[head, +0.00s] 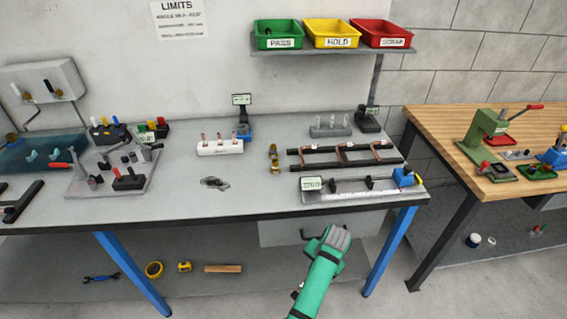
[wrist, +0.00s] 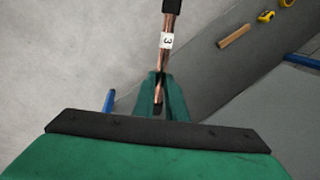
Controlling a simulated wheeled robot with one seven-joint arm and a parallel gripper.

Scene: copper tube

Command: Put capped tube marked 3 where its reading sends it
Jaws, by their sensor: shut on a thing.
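My gripper (wrist: 158,95) is shut on a copper tube (wrist: 164,58) in the wrist view. The tube has a white label marked 3 and a black cap at its upper end in the picture. On the shelf stand a green PASS bin (head: 279,35), a yellow HOLD bin (head: 333,34) and a red bin (head: 382,34) that seems to read SCRAP. A LIMITS sheet (head: 179,20) hangs on the wall, its small lines unreadable.
A gauge-like fixture with a display (head: 312,184) lies at the bench's front right. Behind it is a black rack (head: 345,155) with copper tubes. A white block (head: 220,148) holds several short tubes. A wooden table (head: 480,120) stands right. Tools lie on the lower shelf.

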